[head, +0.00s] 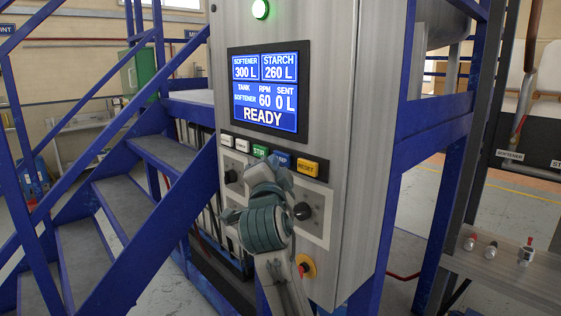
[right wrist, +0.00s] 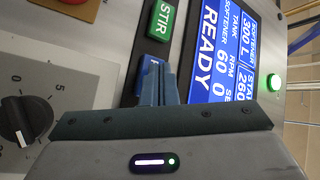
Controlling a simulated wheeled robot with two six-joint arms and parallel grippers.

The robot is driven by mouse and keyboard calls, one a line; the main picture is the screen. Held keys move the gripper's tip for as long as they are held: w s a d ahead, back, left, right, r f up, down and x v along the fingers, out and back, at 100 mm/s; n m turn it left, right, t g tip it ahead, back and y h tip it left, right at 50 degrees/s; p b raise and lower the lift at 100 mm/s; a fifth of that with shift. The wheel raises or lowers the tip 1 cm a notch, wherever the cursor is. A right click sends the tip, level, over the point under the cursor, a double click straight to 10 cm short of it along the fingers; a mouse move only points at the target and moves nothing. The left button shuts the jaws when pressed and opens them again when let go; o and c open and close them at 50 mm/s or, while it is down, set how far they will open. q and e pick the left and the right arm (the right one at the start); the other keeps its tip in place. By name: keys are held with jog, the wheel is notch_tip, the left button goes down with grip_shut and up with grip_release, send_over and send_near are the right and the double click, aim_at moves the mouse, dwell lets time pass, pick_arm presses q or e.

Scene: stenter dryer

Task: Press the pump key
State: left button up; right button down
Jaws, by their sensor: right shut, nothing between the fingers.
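The blue pump key (head: 283,160) is in the key row under the display, between the green STIR key (head: 260,152) and the yellow RESET key (head: 307,168). My right gripper (head: 270,167) is in front of the row and partly covers the blue key. In the right wrist view, my closed, empty fingers (right wrist: 159,85) point at the blue key (right wrist: 149,76) and hide most of it. I cannot tell whether the fingertips touch it. The display (head: 268,90) shows softener 300 L, starch 260 L, RPM 60, sent 0 L and READY. My left gripper is out of view.
Below the keys is a plate with black knobs (head: 302,211), and a red-and-yellow knob (head: 306,266) is lower down. A green lamp (head: 260,9) is lit above the display. Blue stairs (head: 130,205) stand left of the cabinet; a ledge with small valves (head: 526,250) is at right.

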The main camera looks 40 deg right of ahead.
jog(key=shift+d+r, duration=0.1)
jog(key=shift+d, duration=0.35)
dwell(0.7)
jog(key=shift+a+b, duration=0.2)
jog(key=shift+b, duration=0.1)
jog(key=shift+a, duration=0.75)
jog(key=a, duration=0.3)
jog(key=a+b, duration=0.1)
jog(key=a, duration=0.1)
jog(key=shift+s, duration=0.25)
jog(key=shift+d, duration=0.1)
jog(key=shift+w, duration=0.1)
dwell(0.5)
